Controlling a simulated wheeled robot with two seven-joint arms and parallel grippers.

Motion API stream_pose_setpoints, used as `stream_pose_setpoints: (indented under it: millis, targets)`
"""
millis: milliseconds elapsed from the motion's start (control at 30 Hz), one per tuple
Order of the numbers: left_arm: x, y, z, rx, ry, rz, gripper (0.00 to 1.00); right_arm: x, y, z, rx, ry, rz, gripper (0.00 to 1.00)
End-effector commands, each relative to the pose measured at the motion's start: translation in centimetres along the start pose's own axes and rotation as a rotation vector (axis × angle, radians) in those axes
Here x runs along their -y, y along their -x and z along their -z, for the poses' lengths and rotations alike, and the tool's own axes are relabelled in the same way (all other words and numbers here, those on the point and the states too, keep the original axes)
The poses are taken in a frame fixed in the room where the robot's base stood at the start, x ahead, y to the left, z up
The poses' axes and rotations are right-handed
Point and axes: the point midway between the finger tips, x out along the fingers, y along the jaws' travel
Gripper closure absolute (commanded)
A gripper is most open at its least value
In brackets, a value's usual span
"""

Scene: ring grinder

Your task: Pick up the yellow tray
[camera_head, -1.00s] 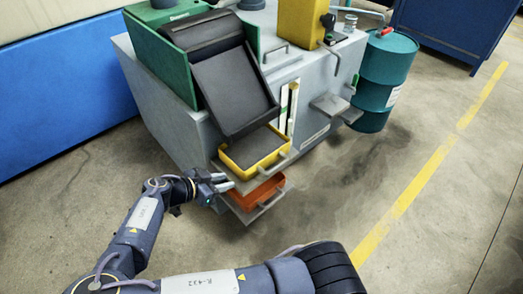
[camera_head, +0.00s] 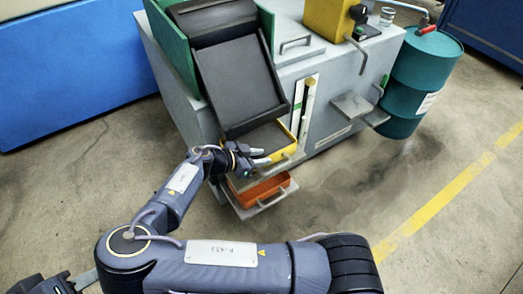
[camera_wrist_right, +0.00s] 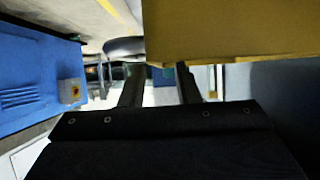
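The yellow tray (camera_head: 289,148) sits below the dark chute on the front of the grey machine, above an orange tray (camera_head: 262,189). My right gripper (camera_head: 266,156) is at the tray's near left side, hiding part of it. Its fingers are apart with nothing seen between them. In the right wrist view, the yellow tray (camera_wrist_right: 235,32) fills the upper right, very close to the open fingers (camera_wrist_right: 158,82). Whether they touch it I cannot tell. My left gripper (camera_head: 62,280) is partly in view at the lower left, and its fingers are unclear.
The grey machine (camera_head: 330,75) stands behind the trays, with the sloping dark chute (camera_head: 240,85) just above. A small grey shelf (camera_head: 355,108) juts out to the right, near a teal drum (camera_head: 415,85). The floor (camera_head: 330,205) in front is clear.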

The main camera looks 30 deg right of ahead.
Motion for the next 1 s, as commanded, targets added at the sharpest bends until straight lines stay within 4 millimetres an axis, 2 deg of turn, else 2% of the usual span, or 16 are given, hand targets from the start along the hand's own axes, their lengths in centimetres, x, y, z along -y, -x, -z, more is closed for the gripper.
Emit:
stream_pose_setpoints:
  millis: [100,233,567,800,1000]
  targets:
    - [0.3,-0.8,-0.4,0.000,0.000,0.000,0.64,-0.2,-2.1,0.0,0.000,-0.002,-0.004,0.71]
    - [0.5,-1.1,-0.5,0.000,0.000,0.000,0.64,-0.2,-3.8,0.1,-0.001,0.000,-0.003,0.71]
    - [0.5,-1.1,-0.5,0.000,0.000,0.000,0.64,-0.2,-4.4,0.2,-0.001,0.000,0.000,0.71]
    - [0.5,-1.1,-0.5,0.000,0.000,0.000,0.64,-0.2,-4.4,0.2,0.000,0.000,0.000,1.00]
    - [0.5,-1.1,-0.5,0.000,0.000,0.000,0.64,-0.2,-4.4,0.2,0.000,0.000,0.000,1.00]
